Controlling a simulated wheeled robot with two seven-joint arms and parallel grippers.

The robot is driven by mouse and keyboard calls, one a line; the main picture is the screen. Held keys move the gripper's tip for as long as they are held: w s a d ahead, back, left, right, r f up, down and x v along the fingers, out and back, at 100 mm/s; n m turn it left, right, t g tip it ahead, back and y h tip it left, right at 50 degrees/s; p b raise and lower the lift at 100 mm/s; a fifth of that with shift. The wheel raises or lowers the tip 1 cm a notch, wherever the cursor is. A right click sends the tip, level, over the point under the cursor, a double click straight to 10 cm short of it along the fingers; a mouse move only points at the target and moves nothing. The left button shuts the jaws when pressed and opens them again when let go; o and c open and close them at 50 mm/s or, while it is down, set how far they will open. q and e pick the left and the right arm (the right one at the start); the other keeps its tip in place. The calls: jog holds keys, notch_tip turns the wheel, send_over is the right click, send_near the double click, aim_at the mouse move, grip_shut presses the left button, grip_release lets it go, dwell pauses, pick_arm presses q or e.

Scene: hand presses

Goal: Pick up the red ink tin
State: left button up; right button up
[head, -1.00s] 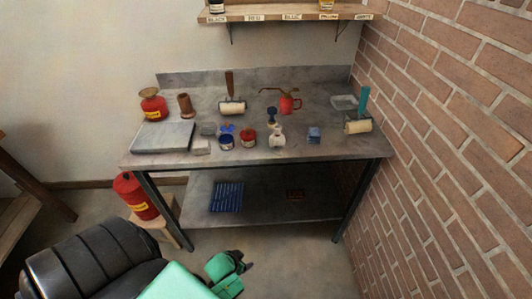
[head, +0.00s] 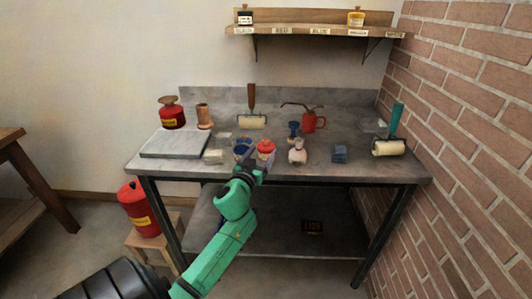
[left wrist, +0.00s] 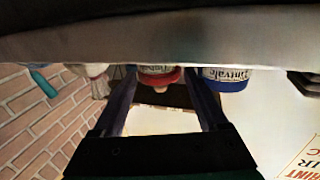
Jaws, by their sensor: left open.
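The red ink tin (head: 265,147) stands near the front edge of the grey bench in the head view. A blue tin (head: 242,147) stands just left of it. My left gripper (head: 256,166) is at the bench's front edge, close in front of the red tin, with its jaws open. In the left wrist view the red tin (left wrist: 158,76) appears between the two fingers (left wrist: 160,88), and the blue tin (left wrist: 225,77) is just outside the right-hand finger. I cannot tell whether a finger touches the red tin. My right gripper is not in view.
A pale, bulbous item (head: 297,151) stands close right of the red tin. A blue block (head: 339,154), rollers (head: 252,122) and a red oil can (head: 312,122) share the bench. A stone slab (head: 175,141) lies at left. A brick wall (head: 475,150) bounds the right.

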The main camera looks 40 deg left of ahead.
aim_at(263, 150)
pick_arm(q)
jog(key=x, duration=0.4)
jog(key=shift+w, duration=0.2)
jog(key=shift+s+r, duration=0.1)
jog(key=c, duration=0.4)
grip_shut()
jog(key=shift+r, duration=0.1)
